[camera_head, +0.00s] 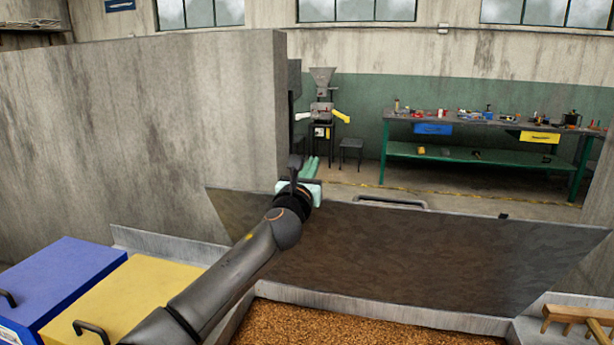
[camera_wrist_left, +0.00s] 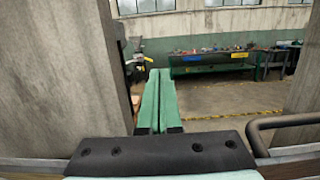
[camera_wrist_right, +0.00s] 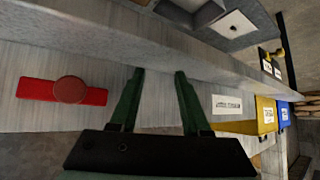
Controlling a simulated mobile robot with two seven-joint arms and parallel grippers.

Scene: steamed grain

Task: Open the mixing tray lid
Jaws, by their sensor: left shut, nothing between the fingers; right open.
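The mixing tray lid (camera_head: 420,255) is a broad dark brown panel standing raised and tilted back behind the tray, its inner face toward me. Its grey bar handle (camera_head: 392,202) is on the top edge and also shows at the right of the left wrist view (camera_wrist_left: 283,121). Brown grain (camera_head: 340,328) lies exposed in the tray below. My left gripper (camera_head: 311,166) is at the lid's upper left edge, left of the handle and apart from it. Its green fingers (camera_wrist_left: 160,76) are shut and empty. My right gripper (camera_wrist_right: 157,77) is open and empty, out of the head view.
A blue box (camera_head: 65,270) and a yellow box (camera_head: 125,292) stand left of the tray. A tall concrete wall (camera_head: 140,130) rises behind them. A wooden rake-like tool (camera_head: 575,315) lies at right. A red button (camera_wrist_right: 70,90) is left of my right fingers. A workbench (camera_head: 480,125) stands far back.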

